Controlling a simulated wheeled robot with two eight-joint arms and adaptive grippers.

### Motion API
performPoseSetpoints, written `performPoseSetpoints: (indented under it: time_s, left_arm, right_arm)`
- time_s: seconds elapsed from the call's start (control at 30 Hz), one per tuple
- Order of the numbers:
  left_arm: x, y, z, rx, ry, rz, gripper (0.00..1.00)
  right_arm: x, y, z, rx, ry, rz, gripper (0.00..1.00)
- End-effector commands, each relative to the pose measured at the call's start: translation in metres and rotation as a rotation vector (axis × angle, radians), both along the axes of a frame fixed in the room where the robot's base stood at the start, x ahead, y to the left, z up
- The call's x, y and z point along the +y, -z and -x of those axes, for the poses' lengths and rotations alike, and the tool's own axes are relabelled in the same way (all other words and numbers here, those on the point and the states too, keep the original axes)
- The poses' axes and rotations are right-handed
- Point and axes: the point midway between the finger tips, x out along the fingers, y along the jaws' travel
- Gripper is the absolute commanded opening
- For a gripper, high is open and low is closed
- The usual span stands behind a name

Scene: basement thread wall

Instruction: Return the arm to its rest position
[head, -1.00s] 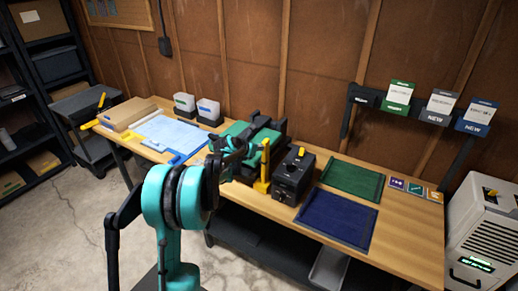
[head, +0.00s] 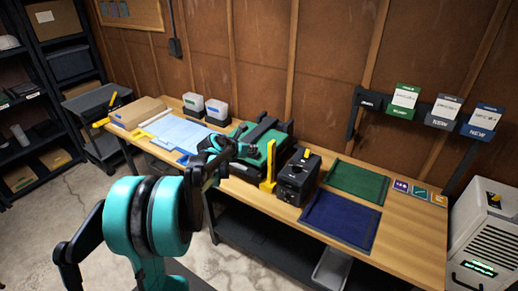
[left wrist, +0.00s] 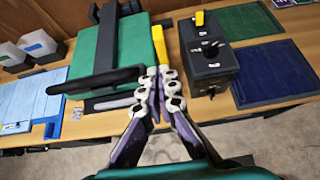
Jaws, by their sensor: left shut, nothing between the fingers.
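My left arm reaches in from the lower left in the head view. Its gripper (head: 238,150) is in front of the green and black press (head: 262,140). The left wrist view shows the same gripper (left wrist: 155,85) with its fingers together and nothing between them, over the front edge of the workbench (head: 405,235). The press (left wrist: 98,50) is just beyond the fingers there, and I cannot tell whether they touch it. My right gripper is not in view.
A black control box (head: 297,177) with a yellow knob and a yellow post (head: 268,165) stand right of the press. Green (head: 357,178) and blue (head: 340,218) mats lie farther right. A blue sheet (head: 178,134) and two white bins lie left. Open floor is at the lower left.

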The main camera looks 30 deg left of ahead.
Motion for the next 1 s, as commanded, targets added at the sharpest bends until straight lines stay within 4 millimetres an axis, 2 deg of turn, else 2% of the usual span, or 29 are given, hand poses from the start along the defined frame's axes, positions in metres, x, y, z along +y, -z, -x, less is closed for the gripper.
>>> performPoseSetpoints:
  time_s: [0.13,0.63,0.73,0.87,0.97,1.0]
  left_arm:
    - [0.001,-0.007,0.007,0.0,-0.001,-0.001,0.0]
    - [0.001,-0.007,0.008,0.001,-0.001,-0.001,0.0]
    - [-0.004,-0.008,0.01,0.003,0.017,-0.023,0.0]
    - [-0.036,-0.011,0.029,0.02,0.153,-0.197,0.0]
    - [-0.078,-0.012,0.061,0.039,0.362,-0.451,0.0]
    - [-0.096,-0.011,0.077,0.045,0.463,-0.572,0.0]
  right_arm:
    - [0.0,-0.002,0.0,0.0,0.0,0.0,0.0]
    - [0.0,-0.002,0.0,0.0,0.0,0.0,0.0]
    - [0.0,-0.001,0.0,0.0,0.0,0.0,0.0]
    - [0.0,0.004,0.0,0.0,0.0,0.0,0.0]
    - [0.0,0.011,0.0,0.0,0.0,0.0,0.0]
    - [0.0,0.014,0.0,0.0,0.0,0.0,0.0]
